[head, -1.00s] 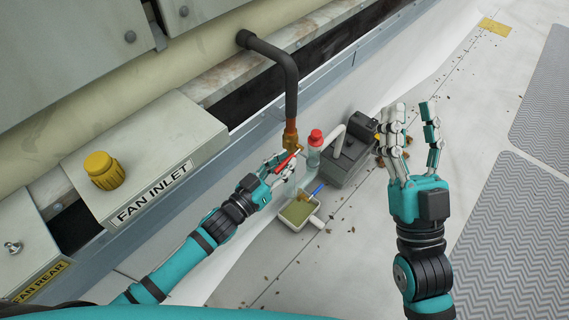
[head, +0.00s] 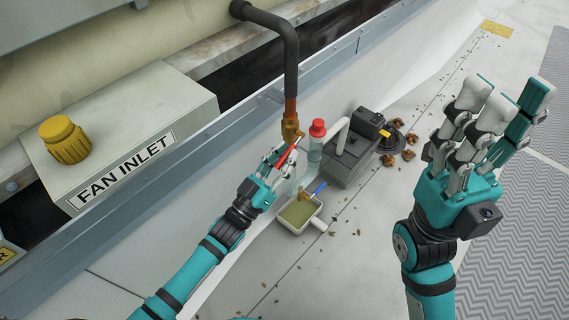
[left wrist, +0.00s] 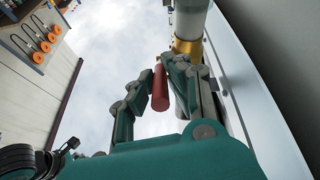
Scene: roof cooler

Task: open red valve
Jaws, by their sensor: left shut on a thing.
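The red valve handle (head: 288,153) sits on a brass fitting (head: 291,130) at the lower end of a dark vertical pipe. My left gripper (head: 279,158) is at the handle, its fingers shut around it. In the left wrist view the red handle (left wrist: 160,88) shows between the fingers of my left gripper (left wrist: 158,95), below the brass collar (left wrist: 188,46). My right gripper (head: 490,115) is raised at the right, fingers spread and apart, holding nothing.
A blue-handled tap (head: 318,189) sits over a pan of murky liquid (head: 300,212) below. A red-capped clear bottle (head: 317,140) and a dark grey pump box (head: 350,155) stand right of the pipe. A FAN INLET box (head: 125,135) with a yellow knob (head: 65,139) is at left. Debris lies on the floor.

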